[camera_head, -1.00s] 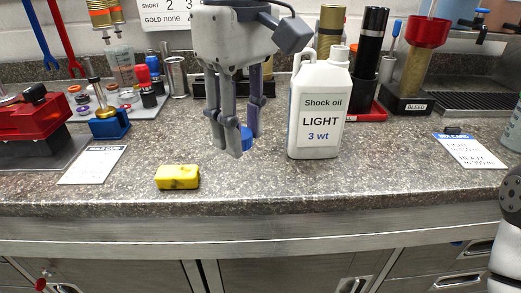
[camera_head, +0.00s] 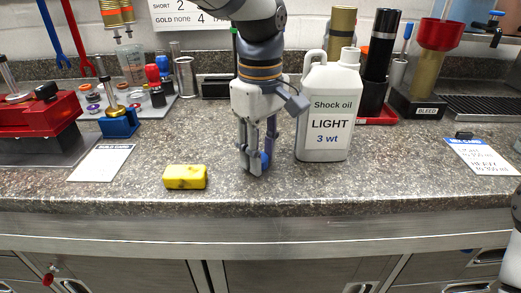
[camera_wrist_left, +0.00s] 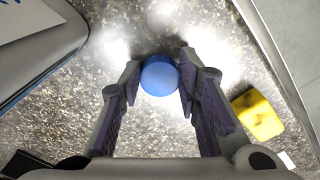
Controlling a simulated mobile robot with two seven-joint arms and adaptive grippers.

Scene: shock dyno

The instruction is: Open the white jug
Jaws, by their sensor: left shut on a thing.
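The white jug (camera_head: 323,125), labelled "Shock oil LIGHT 3 wt", stands upright on the counter. Its neck (camera_head: 350,56) shows white, with no blue cap on it. My left gripper (camera_head: 255,168) is left of the jug, pointing down, low over the counter. It is shut on a small round blue cap (camera_head: 265,160). In the left wrist view the blue cap (camera_wrist_left: 159,77) sits between the fingertips, and part of the jug (camera_wrist_left: 45,30) shows at top left. Whether the cap touches the counter I cannot tell. My right gripper is out of view.
A yellow sponge (camera_head: 185,177) lies left of my gripper near the counter's front edge. A white card (camera_head: 101,163) lies farther left, another card (camera_head: 480,156) at right. Bottles and a red funnel stand (camera_head: 437,38) are behind.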

